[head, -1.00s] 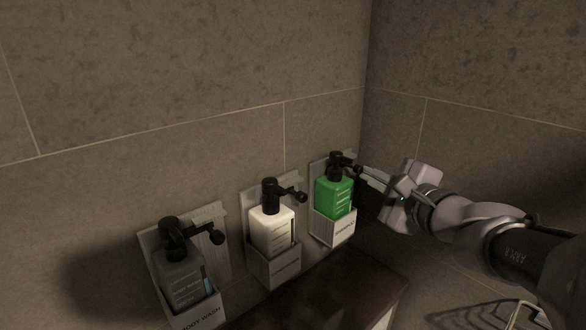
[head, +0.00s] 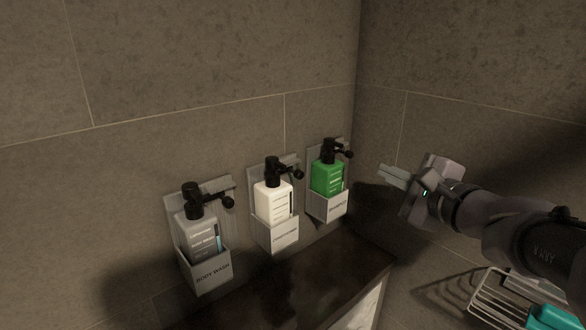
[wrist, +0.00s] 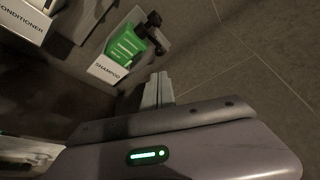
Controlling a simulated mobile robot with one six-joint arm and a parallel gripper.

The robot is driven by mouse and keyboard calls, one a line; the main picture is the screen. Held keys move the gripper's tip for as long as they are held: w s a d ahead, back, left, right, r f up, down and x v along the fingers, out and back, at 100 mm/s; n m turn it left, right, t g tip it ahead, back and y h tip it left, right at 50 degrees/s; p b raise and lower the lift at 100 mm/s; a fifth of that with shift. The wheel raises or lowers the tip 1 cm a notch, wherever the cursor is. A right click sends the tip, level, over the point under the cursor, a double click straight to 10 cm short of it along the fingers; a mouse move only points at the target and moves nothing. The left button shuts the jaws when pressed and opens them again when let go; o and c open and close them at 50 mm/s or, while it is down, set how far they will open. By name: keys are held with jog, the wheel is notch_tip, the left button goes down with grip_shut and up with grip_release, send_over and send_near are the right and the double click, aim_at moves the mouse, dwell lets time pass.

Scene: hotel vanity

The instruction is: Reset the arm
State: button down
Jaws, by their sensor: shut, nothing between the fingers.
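My gripper (head: 393,176) is at the right of the head view, shut with nothing between its fingers. It is in free air, to the right of the green bottle (head: 327,178) and apart from it. In the wrist view the shut fingers (wrist: 158,90) point up toward the wall, with the green bottle (wrist: 127,46) in its SHAMPOO holder (wrist: 108,70) to their upper left.
A white bottle (head: 273,201) and a grey bottle (head: 198,238) with black pumps sit in wall holders, the grey one's marked BODY WASH. A dark counter (head: 290,283) lies below. A wire rack (head: 497,299) with a teal item (head: 551,316) is at lower right.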

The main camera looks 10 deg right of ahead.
jog(key=s+a+f+n+g+y, duration=0.25)
jog(key=s+a+f+n, duration=0.2)
jog(key=a, duration=0.25)
jog(key=s+a+f+n+g+y, duration=0.1)
jog(key=s+a+f+n+g, duration=0.2)
jog(key=s+a, duration=0.4)
jog(key=s+f+n+g+h, duration=0.4)
jog(key=s+f+n, duration=0.4)
jog(key=s, duration=0.5)
jog(key=shift+s+f+h, duration=0.4)
jog(key=shift+f+h, duration=0.15)
jog(key=shift+f, duration=0.35)
jog(key=shift+d+n+g, duration=0.1)
jog(key=shift+n+g, duration=0.15)
